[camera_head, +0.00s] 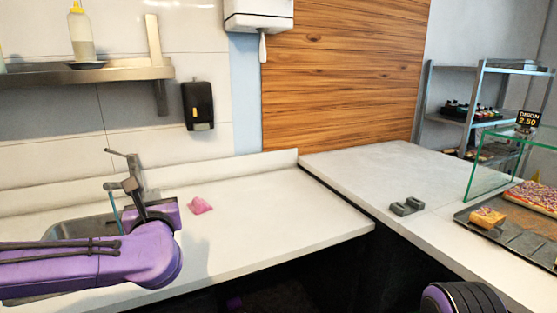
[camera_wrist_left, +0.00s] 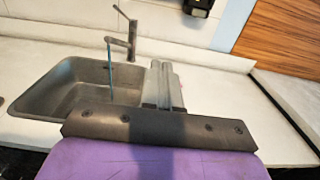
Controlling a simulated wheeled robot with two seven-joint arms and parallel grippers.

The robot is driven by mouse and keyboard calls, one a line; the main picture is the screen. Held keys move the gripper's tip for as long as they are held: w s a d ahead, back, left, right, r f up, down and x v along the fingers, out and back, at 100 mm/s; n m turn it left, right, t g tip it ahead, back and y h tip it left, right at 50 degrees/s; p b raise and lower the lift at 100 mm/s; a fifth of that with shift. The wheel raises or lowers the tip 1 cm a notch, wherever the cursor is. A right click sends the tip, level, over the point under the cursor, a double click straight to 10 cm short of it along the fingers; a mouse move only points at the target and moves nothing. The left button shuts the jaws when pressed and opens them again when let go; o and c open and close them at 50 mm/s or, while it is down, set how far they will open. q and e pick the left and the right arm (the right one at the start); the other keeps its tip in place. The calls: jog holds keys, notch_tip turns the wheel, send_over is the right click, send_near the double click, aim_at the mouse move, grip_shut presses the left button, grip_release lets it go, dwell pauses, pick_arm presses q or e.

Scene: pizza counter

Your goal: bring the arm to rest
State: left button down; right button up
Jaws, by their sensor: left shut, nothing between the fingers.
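My left arm, purple, reaches in from the left in the head view. My left gripper (camera_head: 127,186) is over the white counter (camera_head: 270,215), beside the sink and in front of the faucet. In the left wrist view its grey fingers (camera_wrist_left: 164,82) are together with nothing between them. My right gripper is in neither view; a purple and black round part at the bottom right of the head view looks like my own right arm.
The sink (camera_wrist_left: 75,88) has a faucet (camera_wrist_left: 128,38) with a thin teal strip below its spout. A pink cloth (camera_head: 200,205) lies on the counter. A wall shelf (camera_head: 90,74) hangs above. A grey block (camera_head: 407,207) and a tray (camera_head: 480,221) with pizza are right.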

pick_arm(q)
jog(key=s+d+f+m+g+h, duration=0.2)
jog(key=s+f+m, duration=0.1)
jog(key=f+m, duration=0.6)
jog(key=s+d+f+m+g+h, duration=0.1)
jog(key=s+f+m+h, duration=0.1)
jog(key=f+m, duration=0.7)
jog(key=s+d+f+m+g+h, duration=0.25)
jog(key=f+m, duration=0.35)
jog(key=f, duration=0.6)
jog(key=s+a+f+m+g, duration=0.2)
jog(key=s+a+f+m, duration=0.1)
jog(key=s+f, duration=0.4)
jog(key=s+a+f+m+g+y, duration=0.1)
jog(key=s+a+f+m+g, duration=0.2)
jog(key=s+f, duration=0.4)
jog(key=s+a+f+m+g+y, duration=0.1)
jog(key=s+f, duration=0.6)
jog(key=s, duration=0.8)
jog(key=a+m+g, duration=0.1)
jog(key=a+m, duration=0.1)
jog(key=m, duration=0.1)
jog(key=shift+s+a+f+g, duration=0.15)
jog(key=shift+s+g, duration=0.15)
jog(key=shift+g, duration=0.05)
jog(key=shift+y, duration=0.25)
